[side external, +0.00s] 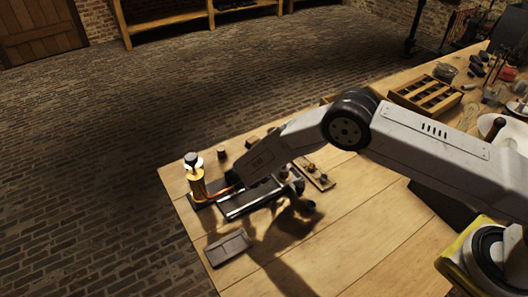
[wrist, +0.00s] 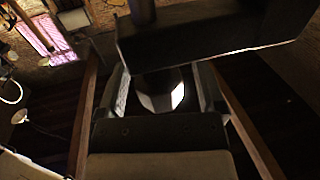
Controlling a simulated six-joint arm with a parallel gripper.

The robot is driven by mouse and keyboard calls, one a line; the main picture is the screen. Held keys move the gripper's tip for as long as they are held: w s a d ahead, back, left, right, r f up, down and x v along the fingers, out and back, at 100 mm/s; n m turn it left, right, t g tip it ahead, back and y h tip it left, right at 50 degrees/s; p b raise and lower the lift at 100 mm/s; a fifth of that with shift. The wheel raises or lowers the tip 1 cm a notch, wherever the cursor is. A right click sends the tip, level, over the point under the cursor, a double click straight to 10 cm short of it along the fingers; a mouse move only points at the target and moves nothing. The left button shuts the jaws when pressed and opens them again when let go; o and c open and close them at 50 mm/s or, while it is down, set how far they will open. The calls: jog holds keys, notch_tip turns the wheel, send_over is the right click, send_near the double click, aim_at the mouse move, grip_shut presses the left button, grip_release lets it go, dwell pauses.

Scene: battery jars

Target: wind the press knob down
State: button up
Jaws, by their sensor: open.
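In the wrist view, a dark faceted, knob-like piece with a bright white facet (wrist: 160,92) shows between the two fingers of my gripper (wrist: 160,85). It looks like the press knob, but the shadow leaves this unsure. The fingers stand apart on either side of it; I cannot tell whether they touch it. A dark beam (wrist: 215,32) crosses above it. In the side view, my gripper (side external: 296,192) is low over the table beside a dark flat-based device (side external: 248,202). The arm hides part of that device, and no knob shows clearly there.
A brass-coloured column with a white top (side external: 196,180) stands at the table's far left corner. A grey flat plate (side external: 228,247) lies near the left edge. Small parts lie on a wooden strip (side external: 322,178). A slotted wooden tray (side external: 425,95) is at the back right. The front middle table is clear.

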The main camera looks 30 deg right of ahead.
jog(key=v, duration=0.6)
jog(key=shift+a, duration=0.4)
jog(key=shift+s+d+r+n+t, duration=0.1)
jog(key=shift+n+t, duration=0.2)
jog(key=shift+t, duration=0.2)
jog(key=shift+s+d+r+n+t+y, duration=0.15)
jog(key=shift+s+n+t+y, duration=0.35)
jog(key=shift+n+t, duration=0.4)
jog(key=shift+s+d+n+t+y, duration=0.1)
jog(key=shift+s+n+t+y, duration=0.35)
jog(key=shift+t, duration=0.65)
jog(key=shift+s+d+r+n+t+y, duration=0.1)
jog(key=shift+s+d+n+t+y, duration=0.1)
jog(key=shift+n+t+y, duration=0.6)
jog(key=x, duration=0.7)
jog(key=shift+w+d, duration=0.25)
